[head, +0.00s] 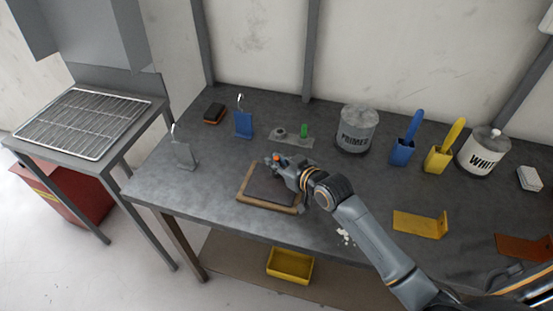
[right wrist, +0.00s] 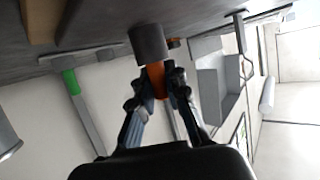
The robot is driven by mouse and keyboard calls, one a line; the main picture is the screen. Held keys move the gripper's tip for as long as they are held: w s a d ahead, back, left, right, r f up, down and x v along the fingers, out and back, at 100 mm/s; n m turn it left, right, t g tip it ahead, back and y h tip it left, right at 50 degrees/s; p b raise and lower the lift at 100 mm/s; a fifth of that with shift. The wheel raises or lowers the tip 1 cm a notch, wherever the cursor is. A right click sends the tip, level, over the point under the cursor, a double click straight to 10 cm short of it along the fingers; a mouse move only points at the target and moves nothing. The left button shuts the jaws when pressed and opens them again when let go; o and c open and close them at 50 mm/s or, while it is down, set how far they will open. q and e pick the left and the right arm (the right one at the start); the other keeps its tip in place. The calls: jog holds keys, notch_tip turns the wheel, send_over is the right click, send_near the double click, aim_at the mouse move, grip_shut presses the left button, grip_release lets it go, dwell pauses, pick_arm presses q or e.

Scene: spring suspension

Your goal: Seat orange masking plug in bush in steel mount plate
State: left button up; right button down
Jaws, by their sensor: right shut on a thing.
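The orange masking plug (right wrist: 156,80) is between the fingertips of my right gripper (right wrist: 155,88), which is shut on it. A dark grey cylinder (right wrist: 148,45) meets the plug's far end; I cannot tell whether it is part of the plug. In the head view my right gripper (head: 281,166) is over a brown-framed dark mat, with a little orange (head: 283,157) showing. The steel mount plate (head: 293,142) lies behind it, apart from the gripper. It carries a grey bush (head: 279,133) at left and a green plug (head: 304,130) at right. My left gripper is not in view.
The brown-framed mat (head: 262,205) lies at the table's front. Blue (head: 243,124) and grey (head: 184,154) brackets with hooks stand left. A yellow bracket (head: 420,225) lies near my right arm.

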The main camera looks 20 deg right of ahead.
jog(key=shift+f, duration=0.1)
jog(key=shift+f, duration=0.1)
jog(key=c, duration=1.5)
grip_release()
jog(key=shift+o, duration=0.8)
jog(key=shift+s+r, duration=0.1)
jog(key=shift+r, duration=0.15)
jog(key=shift+s+d, duration=0.15)
jog(key=shift+s, duration=0.2)
jog(key=b+v, duration=0.1)
jog(key=v, duration=1)
jog(key=shift+r, duration=0.2)
